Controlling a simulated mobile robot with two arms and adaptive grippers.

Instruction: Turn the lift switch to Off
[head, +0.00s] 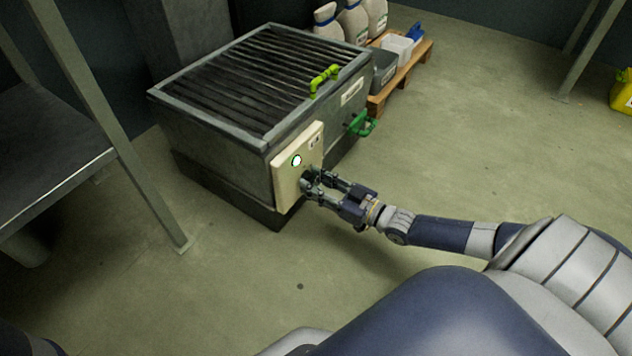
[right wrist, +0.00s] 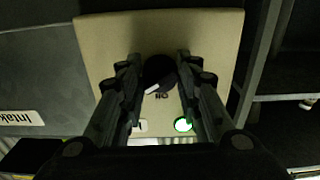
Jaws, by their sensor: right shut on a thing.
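The lift switch (right wrist: 157,70) is a round black knob on a cream control panel (right wrist: 200,40). In the right wrist view it sits between the two fingers of my right gripper (right wrist: 158,75), which is shut on it. A lit round lamp (right wrist: 183,125) is on the same panel. In the head view my right gripper (head: 310,180) reaches the panel (head: 287,185) from the right and hides the switch. The lamp (head: 297,160) glows white-green. My left gripper is not seen.
The panel is on a grey metal bin with a slatted top (head: 260,75). A yellow-green handle (head: 323,78) and a green valve handle (head: 361,124) stick out nearby. A pallet with containers (head: 400,75) stands behind. A steel table (head: 60,165) is at left.

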